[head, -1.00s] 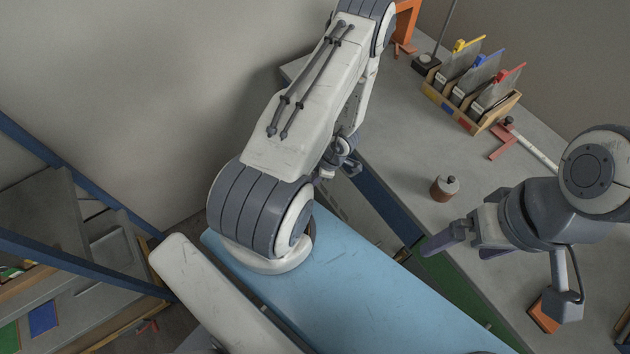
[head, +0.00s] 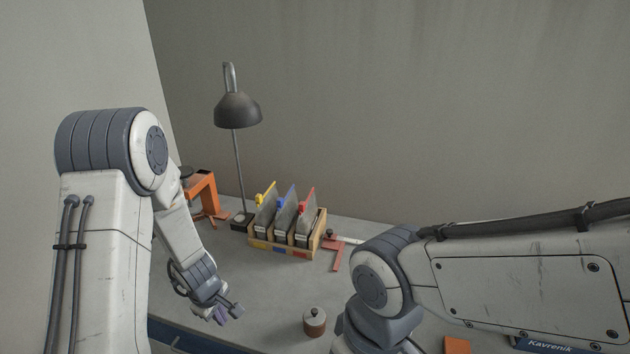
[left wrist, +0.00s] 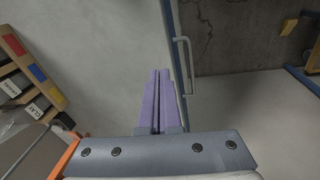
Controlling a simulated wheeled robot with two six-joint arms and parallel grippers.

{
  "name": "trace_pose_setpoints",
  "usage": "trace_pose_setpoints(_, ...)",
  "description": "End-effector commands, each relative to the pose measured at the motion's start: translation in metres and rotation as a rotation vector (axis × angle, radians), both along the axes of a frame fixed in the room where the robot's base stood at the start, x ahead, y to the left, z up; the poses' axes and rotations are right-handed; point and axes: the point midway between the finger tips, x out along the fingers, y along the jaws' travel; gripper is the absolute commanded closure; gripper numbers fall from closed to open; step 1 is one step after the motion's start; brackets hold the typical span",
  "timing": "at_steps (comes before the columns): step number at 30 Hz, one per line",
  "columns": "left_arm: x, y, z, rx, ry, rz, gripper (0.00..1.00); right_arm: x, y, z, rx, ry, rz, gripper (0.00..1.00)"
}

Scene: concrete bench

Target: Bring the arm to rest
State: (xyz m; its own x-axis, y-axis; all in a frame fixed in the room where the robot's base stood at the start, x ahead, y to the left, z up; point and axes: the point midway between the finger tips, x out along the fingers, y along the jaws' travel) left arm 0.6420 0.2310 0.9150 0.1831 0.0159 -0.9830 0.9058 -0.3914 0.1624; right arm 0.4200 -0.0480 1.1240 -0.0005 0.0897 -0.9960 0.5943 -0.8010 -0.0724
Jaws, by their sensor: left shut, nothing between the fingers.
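My left arm comes in from the left in the head view, bent at the elbow, its forearm slanting down to the bench. My left gripper (head: 222,315) hangs over the bench's near left part, seen small and partly from behind. In the left wrist view its two purple fingers (left wrist: 157,100) lie together, shut with nothing between them. My right arm reaches in from the right in the head view; its gripper is below the picture's edge.
The grey bench (head: 262,300) bears a wooden rack (head: 283,245) of upright plates with coloured clips, a lamp (head: 237,110), an orange frame (head: 203,195), a red clamp (head: 336,252), a lidded pot (head: 314,322) and an orange block (head: 457,345). Bare bench lies between the left gripper and the rack.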

Motion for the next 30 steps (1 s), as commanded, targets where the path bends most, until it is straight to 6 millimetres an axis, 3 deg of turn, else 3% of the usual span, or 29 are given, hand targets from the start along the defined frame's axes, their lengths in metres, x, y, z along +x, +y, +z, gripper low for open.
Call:
trace_pose_setpoints(1,-0.001,-0.013,0.028,0.004,-0.027,-0.142,1.0,0.0,0.0,0.0,0.0,0.0,0.0,0.0)
trace_pose_setpoints(3,-0.009,-0.026,0.057,0.018,-0.044,-0.336,1.0,0.0,0.0,0.0,0.0,0.0,0.0,0.0)
trace_pose_setpoints(9,-0.045,-0.046,0.114,0.099,-0.058,-0.779,1.0,0.0,0.0,0.0,0.0,0.0,0.0,0.0)
trace_pose_setpoints(17,-0.089,-0.052,0.155,0.234,-0.034,-1.186,1.0,0.0,0.0,0.0,0.0,0.0,0.0,0.0)
trace_pose_setpoints(23,-0.121,-0.114,0.174,0.181,-0.014,-1.393,1.0,0.0,0.0,0.0,0.0,0.0,0.0,0.0)
trace_pose_setpoints(30,-0.185,-0.169,0.199,0.121,0.029,-1.673,1.0,0.0,0.0,0.0,0.0,0.0,0.0,0.0)
